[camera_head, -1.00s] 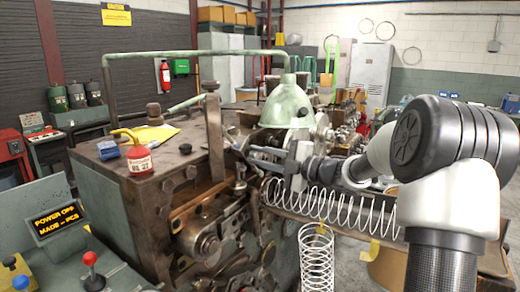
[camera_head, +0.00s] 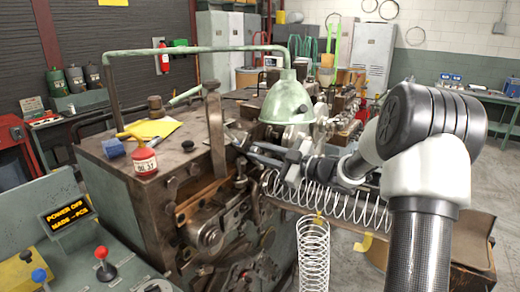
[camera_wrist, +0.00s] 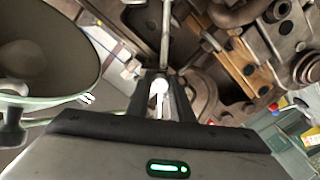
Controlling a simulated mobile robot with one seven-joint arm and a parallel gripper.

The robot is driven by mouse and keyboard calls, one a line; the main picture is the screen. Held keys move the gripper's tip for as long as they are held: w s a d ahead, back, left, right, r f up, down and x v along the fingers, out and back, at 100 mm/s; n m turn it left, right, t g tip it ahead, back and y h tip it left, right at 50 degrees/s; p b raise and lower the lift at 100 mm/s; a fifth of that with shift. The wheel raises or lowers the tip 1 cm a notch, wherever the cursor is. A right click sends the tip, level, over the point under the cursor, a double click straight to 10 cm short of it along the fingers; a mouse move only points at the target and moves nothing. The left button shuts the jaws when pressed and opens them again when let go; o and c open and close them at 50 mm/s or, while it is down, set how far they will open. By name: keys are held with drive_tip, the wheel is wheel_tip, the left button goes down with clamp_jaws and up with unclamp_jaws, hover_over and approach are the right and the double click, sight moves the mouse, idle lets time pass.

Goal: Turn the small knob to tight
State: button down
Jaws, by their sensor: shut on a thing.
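My gripper (camera_head: 250,152) reaches in from the right, under the green lamp shade (camera_head: 289,102), to the upper works of the coiling machine (camera_head: 118,185). In the wrist view my gripper (camera_wrist: 160,88) has its dark fingers close together on a small pale, rounded knob (camera_wrist: 159,85). In the head view the knob is too small and covered to make out. No marking for tight can be read, so the knob's setting cannot be told.
A white coil spring (camera_head: 335,205) lies just below my wrist, and another spring (camera_head: 313,255) stands upright. A lever (camera_head: 215,135) rises left of my gripper.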

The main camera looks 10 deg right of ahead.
idle(0.3)
drive_tip(key=c, duration=1.6)
unclamp_jaws()
drive_tip(key=shift+o, duration=0.2)
drive_tip(key=shift+d, duration=0.1)
drive_tip(key=b+v, duration=0.2)
drive_tip(key=v, duration=1.5)
drive_tip(key=shift+s, duration=0.2)
drive_tip(key=shift+d, duration=0.1)
